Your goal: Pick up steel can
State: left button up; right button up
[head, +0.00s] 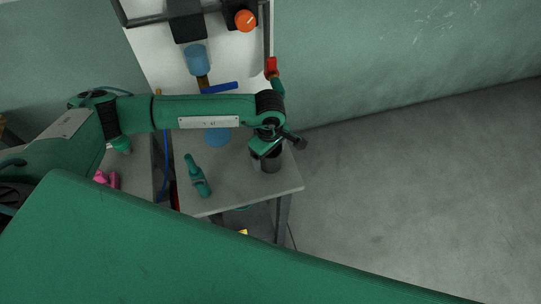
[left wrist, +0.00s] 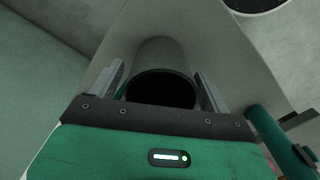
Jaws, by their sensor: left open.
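A grey steel can (left wrist: 160,52) with a dark open mouth stands between the two fingers of my left gripper (left wrist: 161,88) in the left wrist view. The fingers are apart, one on each side of the can, and I see no clear grip on it. In the head view my left gripper (head: 264,147) is over the right part of the table and partly hides the can (head: 256,165). My right gripper is not in view.
A blue round item (head: 217,137) lies farther back. Open floor (head: 410,170) is on the right.

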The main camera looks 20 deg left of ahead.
pick_arm(q)
jog(key=c, duration=1)
jog(key=shift+c, duration=0.5)
jog(key=shift+r, duration=0.15)
